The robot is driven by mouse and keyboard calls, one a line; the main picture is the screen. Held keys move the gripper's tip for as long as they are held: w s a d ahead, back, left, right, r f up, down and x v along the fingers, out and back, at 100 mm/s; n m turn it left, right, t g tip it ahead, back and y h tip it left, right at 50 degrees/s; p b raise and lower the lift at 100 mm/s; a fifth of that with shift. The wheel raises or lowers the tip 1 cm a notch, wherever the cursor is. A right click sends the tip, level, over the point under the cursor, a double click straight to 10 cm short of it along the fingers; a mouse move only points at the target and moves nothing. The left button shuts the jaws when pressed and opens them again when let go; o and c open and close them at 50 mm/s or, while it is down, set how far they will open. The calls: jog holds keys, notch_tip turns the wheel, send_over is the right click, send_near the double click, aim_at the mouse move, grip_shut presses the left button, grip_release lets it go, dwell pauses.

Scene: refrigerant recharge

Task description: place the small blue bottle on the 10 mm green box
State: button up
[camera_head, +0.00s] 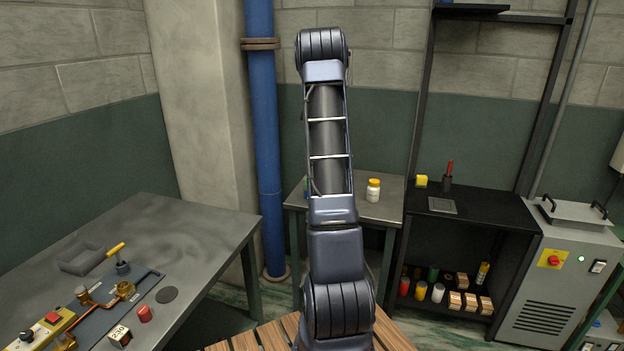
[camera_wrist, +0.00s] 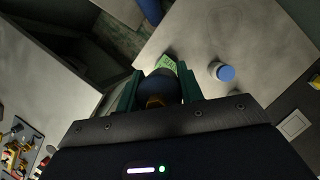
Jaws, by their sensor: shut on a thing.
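My gripper (camera_wrist: 158,88) is shut on a dark blue rounded thing, the small blue bottle (camera_wrist: 161,84), which sits between its two green fingers in the wrist view. An orange-brown patch shows at its near end. The green box (camera_wrist: 167,62), with dark lettering on its face, is just beyond the bottle on a pale tabletop. The bottle partly covers the box, and I cannot tell whether they touch. In the head view my arm hides the gripper and the bottle; a sliver of green (camera_head: 305,187) shows beside the arm.
In the wrist view a white bottle with a blue top (camera_wrist: 222,72) stands right of the green box. In the head view a white and yellow bottle (camera_head: 373,190) stands on the small back table (camera_head: 394,208). A black shelf (camera_head: 480,204) adjoins on the right.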

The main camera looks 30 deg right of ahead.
notch_tip(320, 180, down, 20)
jog(key=shift+d+r, duration=0.1)
dwell(0.5)
jog(key=o, duration=1)
jog(key=shift+o, duration=0.2)
jog(key=v, duration=1.2)
jog(key=s+a+r+n, duration=0.8)
jog(key=s+a+n, duration=0.15)
jog(key=a, duration=0.25)
jog(key=s+a+r+n, duration=0.8)
jog(key=s+a+r, duration=0.1)
jog(key=s+a, duration=0.2)
jog(key=s+a+n, duration=0.3)
jog(key=s+n, duration=0.2)
jog(key=s, duration=0.4)
jog(key=s+a+f+n, duration=0.1)
jog(key=s+a+n, duration=0.3)
jog(key=s, duration=0.5)
jog(key=s+a+f+n, duration=0.1)
jog(key=s+a+n, duration=0.2)
jog(key=s+n, duration=0.5)
jog(key=shift+s+a+f, duration=0.2)
jog(key=shift+s+a, duration=0.05)
jog(key=shift+s, duration=0.25)
